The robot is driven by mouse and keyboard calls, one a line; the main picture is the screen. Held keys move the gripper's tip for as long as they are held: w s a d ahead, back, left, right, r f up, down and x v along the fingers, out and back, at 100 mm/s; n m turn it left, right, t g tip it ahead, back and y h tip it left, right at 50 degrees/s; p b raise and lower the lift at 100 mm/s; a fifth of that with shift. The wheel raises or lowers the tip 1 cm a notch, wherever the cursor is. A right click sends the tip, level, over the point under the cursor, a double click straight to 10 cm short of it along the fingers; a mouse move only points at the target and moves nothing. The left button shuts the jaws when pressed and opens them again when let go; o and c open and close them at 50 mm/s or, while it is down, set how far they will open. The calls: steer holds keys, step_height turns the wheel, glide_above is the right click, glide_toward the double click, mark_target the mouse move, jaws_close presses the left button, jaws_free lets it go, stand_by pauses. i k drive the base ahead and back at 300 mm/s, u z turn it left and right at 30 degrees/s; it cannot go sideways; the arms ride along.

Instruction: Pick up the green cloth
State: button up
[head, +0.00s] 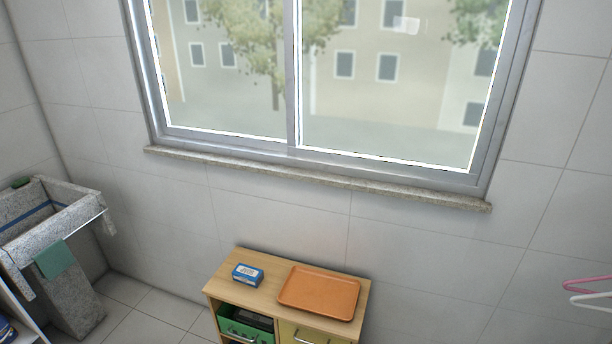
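A low wooden cabinet (230,292) stands below the window, with an orange tray (319,292) and a blue box (248,274) on top. Hangers (590,292) show at the right. Floor (145,305) is clear between sink and cabinet.

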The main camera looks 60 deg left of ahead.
mark_target(52, 261)
steer(key=u, duration=3.5)
steer(key=k, duration=0.5)
steer(key=z, duration=0.65)
steer(key=i, duration=1.65)
steer(key=u, duration=1.05)
steer(key=i, duration=0.65)
steer(key=u, duration=0.3)
